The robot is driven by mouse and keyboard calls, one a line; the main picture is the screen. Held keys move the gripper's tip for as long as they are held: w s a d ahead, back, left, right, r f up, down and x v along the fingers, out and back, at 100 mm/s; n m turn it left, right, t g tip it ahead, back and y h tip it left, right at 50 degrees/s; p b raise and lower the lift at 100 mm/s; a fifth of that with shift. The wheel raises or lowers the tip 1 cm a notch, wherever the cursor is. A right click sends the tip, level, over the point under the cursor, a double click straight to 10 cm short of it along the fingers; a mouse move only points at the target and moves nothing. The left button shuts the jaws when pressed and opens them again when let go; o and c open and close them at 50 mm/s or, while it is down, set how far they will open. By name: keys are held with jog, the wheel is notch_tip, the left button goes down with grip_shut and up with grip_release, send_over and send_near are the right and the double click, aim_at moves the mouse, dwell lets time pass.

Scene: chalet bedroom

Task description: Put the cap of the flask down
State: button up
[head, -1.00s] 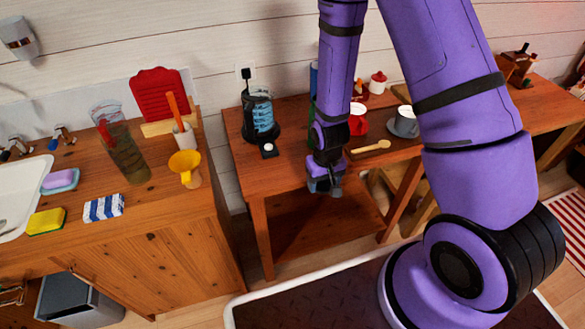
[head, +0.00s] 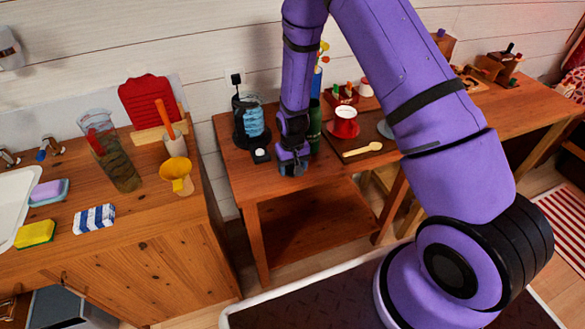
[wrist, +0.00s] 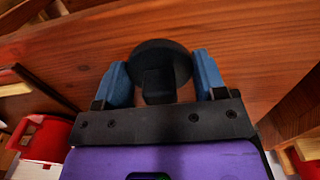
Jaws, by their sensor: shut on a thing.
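My gripper (head: 293,170) is over the front part of the wooden table (head: 255,183), in front of the dark green flask (head: 315,127). The flask stands upright, partly hidden behind my arm. In the wrist view, the two blue fingers of my gripper (wrist: 163,82) are shut on the dark round cap (wrist: 160,58), which shows against the wooden tabletop (wrist: 70,55). I cannot tell whether the cap touches the wood. The cap is hardly visible in the head view.
Some bare tabletop lies near the front edge.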

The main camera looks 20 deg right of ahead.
jog(key=shift+f, duration=0.45)
jog(key=o, duration=0.9)
jog(key=shift+f, duration=0.1)
